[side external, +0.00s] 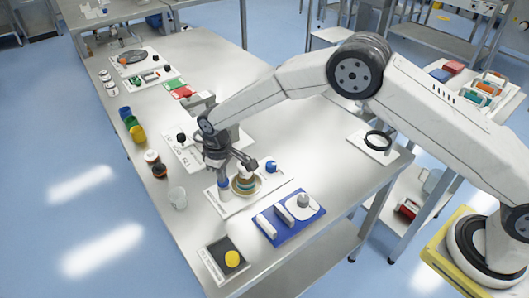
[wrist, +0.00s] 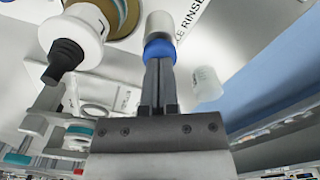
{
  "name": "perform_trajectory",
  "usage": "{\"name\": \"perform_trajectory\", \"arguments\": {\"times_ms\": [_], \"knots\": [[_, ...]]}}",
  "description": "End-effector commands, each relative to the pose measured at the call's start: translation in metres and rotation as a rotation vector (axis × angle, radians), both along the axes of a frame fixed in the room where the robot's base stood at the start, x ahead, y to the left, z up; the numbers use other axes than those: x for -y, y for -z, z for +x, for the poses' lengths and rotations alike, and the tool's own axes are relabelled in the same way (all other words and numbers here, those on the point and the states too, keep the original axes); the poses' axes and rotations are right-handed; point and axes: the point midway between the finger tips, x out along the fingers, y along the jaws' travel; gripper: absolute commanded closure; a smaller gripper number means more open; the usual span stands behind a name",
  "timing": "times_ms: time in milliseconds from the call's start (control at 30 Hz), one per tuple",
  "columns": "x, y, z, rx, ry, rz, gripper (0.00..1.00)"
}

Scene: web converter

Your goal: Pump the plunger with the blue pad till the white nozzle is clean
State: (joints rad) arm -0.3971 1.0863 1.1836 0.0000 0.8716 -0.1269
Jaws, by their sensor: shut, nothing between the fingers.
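The plunger (wrist: 160,22) is a pale grey cylinder with a blue pad (wrist: 160,48) on its end. In the side external view the blue pad (side external: 224,184) shows at the left of a white plate. My gripper (wrist: 159,62) is shut and empty, its fingertips at the blue pad; whether they press on it I cannot tell. In the side external view my gripper (side external: 223,176) is right above the pad. A white nozzle-like body (wrist: 86,28) with a black tip stands beside the plunger, in front of a tan round part (wrist: 125,15). I cannot tell if it is clean.
A blue tray (side external: 268,229) with grey parts and a dark board with a yellow disc (side external: 232,258) lie nearer the table's front end. A clear cup (side external: 178,198) and several jars line the left edge. A black ring (side external: 378,140) on a white plate stands at right.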

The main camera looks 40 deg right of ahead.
Motion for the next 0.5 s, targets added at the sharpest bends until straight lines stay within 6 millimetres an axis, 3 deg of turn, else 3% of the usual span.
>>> {"name": "perform_trajectory", "arguments": {"times_ms": [500], "knots": [[0.0,-0.016,0.0,0.0,0.0,0.0,1.0]]}}
